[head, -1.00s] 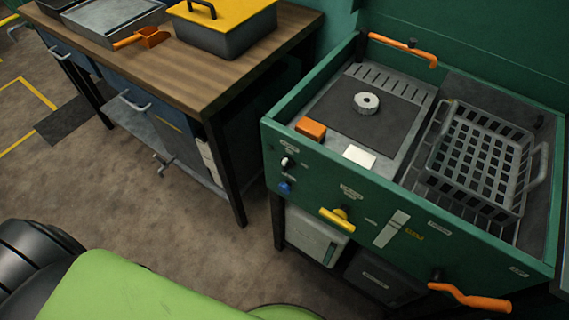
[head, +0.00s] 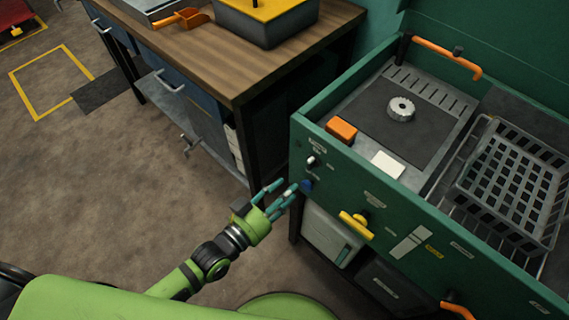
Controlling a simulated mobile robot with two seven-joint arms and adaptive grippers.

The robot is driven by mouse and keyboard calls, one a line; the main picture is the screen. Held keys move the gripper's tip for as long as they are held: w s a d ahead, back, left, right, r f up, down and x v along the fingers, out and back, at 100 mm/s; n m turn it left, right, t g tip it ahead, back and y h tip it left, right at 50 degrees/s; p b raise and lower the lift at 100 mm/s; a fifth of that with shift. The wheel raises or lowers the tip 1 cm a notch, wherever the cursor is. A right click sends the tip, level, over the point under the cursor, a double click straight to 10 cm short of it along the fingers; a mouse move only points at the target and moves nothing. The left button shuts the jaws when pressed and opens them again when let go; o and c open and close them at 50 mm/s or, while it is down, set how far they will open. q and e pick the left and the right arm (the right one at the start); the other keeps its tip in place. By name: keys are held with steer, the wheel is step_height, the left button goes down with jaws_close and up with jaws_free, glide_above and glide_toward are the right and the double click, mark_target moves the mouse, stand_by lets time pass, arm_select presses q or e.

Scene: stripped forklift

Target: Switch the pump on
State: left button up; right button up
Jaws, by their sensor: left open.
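The green machine's front panel (head: 400,225) carries several controls. At its left end are a small black-and-white knob or switch (head: 311,161) and, below it, a round blue knob (head: 307,185). To their right are a yellow handle (head: 356,225) and a white plate with a slot (head: 408,242). The labels are too small to read, so I cannot tell which control is the pump's. My left gripper (head: 286,187) is open and empty, its teal fingers pointing at the panel just left of the blue knob. I cannot tell whether they touch it. My right gripper is not in view.
The machine's top holds a round grey knob-like part (head: 401,109), an orange block (head: 341,130), a white block (head: 387,165) and a grey basket (head: 513,183). Orange handles (head: 450,54) stick out. A wooden workbench (head: 215,62) stands behind left. The floor (head: 110,180) at left is open.

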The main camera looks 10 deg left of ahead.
mark_target(310, 166)
arm_select(q)
steer(key=shift+t, duration=0.3)
steer(key=w+d+r, duration=0.1)
steer(key=w+d, duration=0.2)
steer(key=w+d+r, duration=0.1)
steer(key=w, duration=0.1)
steer(key=shift+w+d+r+p, duration=0.25)
steer(key=shift+r+p, duration=0.05)
steer(key=shift+p, duration=0.1)
jaws_close()
